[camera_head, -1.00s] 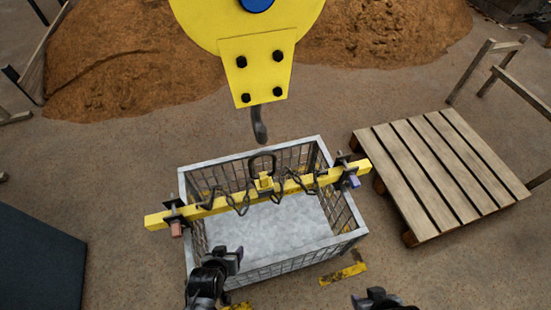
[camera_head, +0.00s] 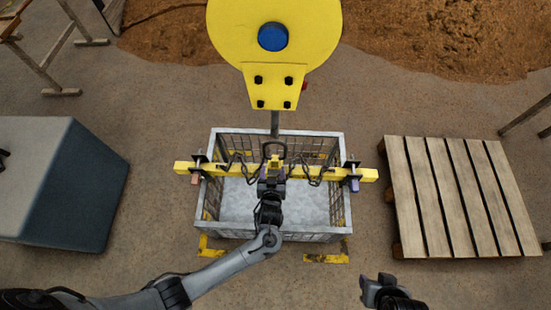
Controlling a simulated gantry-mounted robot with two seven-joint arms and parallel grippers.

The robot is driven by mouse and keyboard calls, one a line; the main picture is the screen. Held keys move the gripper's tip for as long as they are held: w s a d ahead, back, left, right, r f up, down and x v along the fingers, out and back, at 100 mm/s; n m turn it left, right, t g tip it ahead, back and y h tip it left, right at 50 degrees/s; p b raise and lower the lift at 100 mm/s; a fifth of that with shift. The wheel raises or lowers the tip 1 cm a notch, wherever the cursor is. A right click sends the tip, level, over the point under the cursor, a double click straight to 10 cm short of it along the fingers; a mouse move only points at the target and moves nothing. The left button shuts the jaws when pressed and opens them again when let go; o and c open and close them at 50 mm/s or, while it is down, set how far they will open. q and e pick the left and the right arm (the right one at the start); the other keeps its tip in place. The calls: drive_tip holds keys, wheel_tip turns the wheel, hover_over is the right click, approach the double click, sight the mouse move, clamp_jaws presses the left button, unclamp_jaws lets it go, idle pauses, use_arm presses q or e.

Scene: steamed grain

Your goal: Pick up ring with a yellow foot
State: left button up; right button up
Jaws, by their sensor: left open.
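The dark ring with a yellow foot (camera_head: 275,144) stands upright at the middle of a yellow beam (camera_head: 222,169), with chains running from it to both sides. The beam lies across a wire basket (camera_head: 346,208). My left gripper (camera_head: 272,178) is open just in front of the ring's foot, on the near side of the beam. It hides part of the foot, and I see no grip on the ring. My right gripper (camera_head: 376,284) is low in the picture, away from the basket; its jaws are too unclear to read.
A yellow hook block (camera_head: 275,75) with a blue centre hangs just beyond the ring. A wooden pallet (camera_head: 437,190) lies right of the basket. A dark grey block (camera_head: 95,180) stands at left. Brown heaps (camera_head: 450,35) lie at the back.

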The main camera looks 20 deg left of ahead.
sight(275, 164)
use_arm(q)
drive_tip(key=shift+w+a+f, duration=0.1)
drive_tip(key=shift+w+f, duration=0.15)
drive_tip(key=shift+w, duration=0.4)
drive_tip(key=shift+w+f+b, duration=0.3)
drive_tip(key=shift+w+b, duration=0.15)
drive_tip(key=shift+b, duration=0.1)
drive_tip(key=b+x, duration=0.2)
drive_tip(key=x, duration=0.1)
drive_tip(key=shift+w, duration=0.15)
drive_tip(key=shift+w+a+f, duration=0.1)
drive_tip(key=shift+w+a, duration=0.05)
drive_tip(key=shift+w, duration=0.3)
drive_tip(key=shift+s, duration=0.1)
drive_tip(key=shift+c, duration=0.4)
clamp_jaws()
